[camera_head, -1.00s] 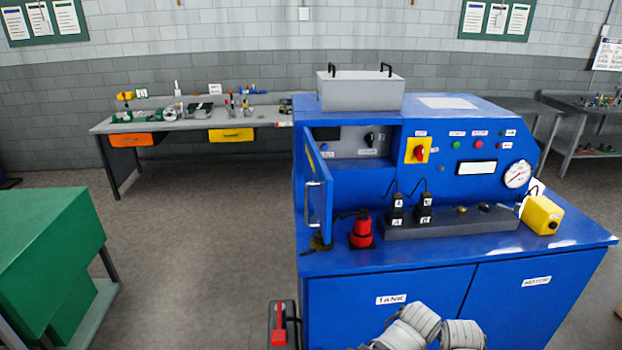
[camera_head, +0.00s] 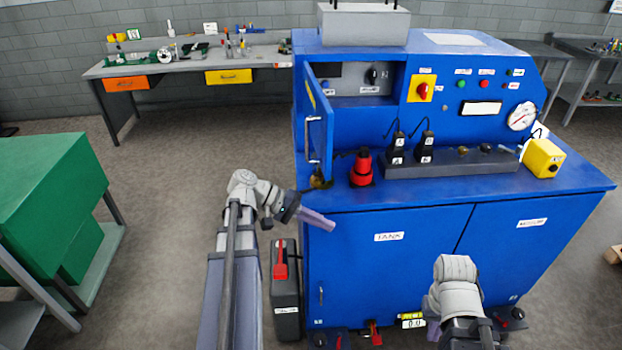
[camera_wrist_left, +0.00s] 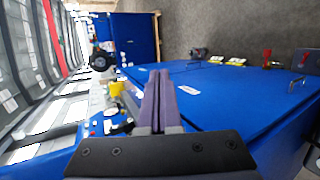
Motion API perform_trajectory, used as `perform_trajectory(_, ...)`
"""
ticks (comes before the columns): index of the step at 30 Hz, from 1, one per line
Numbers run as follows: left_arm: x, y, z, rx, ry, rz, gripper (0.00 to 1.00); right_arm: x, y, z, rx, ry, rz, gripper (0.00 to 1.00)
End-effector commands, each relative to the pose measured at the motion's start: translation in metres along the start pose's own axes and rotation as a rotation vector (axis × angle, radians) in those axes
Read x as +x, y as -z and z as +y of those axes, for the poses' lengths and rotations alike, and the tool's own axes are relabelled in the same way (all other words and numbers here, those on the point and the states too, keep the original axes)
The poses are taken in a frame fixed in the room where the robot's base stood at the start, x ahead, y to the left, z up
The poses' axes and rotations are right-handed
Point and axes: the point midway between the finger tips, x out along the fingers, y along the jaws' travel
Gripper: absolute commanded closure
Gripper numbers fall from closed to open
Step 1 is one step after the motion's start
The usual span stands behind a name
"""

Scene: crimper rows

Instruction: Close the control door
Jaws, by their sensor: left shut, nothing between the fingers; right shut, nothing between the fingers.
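The blue control door (camera_head: 319,131) stands swung open at the left end of the blue machine, its handle (camera_head: 312,161) on its near edge. Behind it the recess with the grey control panel (camera_head: 362,82) is exposed. My left gripper (camera_head: 318,219) is shut and empty, in front of the machine's left front corner, below and apart from the door. Its shut fingers also show in the left wrist view (camera_wrist_left: 157,100), in front of the blue cabinet front. My right gripper (camera_head: 434,326) is low in front of the machine, shut, its fingers partly hidden by the wrist.
A red lamp-like part (camera_head: 361,168) stands on the machine ledge near the door. A dark grey case (camera_head: 286,290) stands on the floor by the left corner. A green cabinet (camera_head: 50,200) is at far left. The floor between is clear.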

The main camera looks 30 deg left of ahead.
Motion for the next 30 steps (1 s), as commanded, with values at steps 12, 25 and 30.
perform_trajectory(12, -0.179, 0.015, 0.008, 0.035, -0.433, 0.271, 1.00, 0.004, 0.000, 0.000, 0.000, 0.000, 0.000, 1.00)
perform_trajectory(25, -0.186, 0.014, 0.015, 0.050, -0.475, 0.295, 1.00, 0.004, 0.000, 0.000, 0.000, 0.000, 0.000, 1.00)
perform_trajectory(30, -0.160, 0.021, 0.029, 0.050, -0.474, 0.293, 1.00, 0.004, 0.000, 0.000, 0.000, 0.000, 0.000, 1.00)
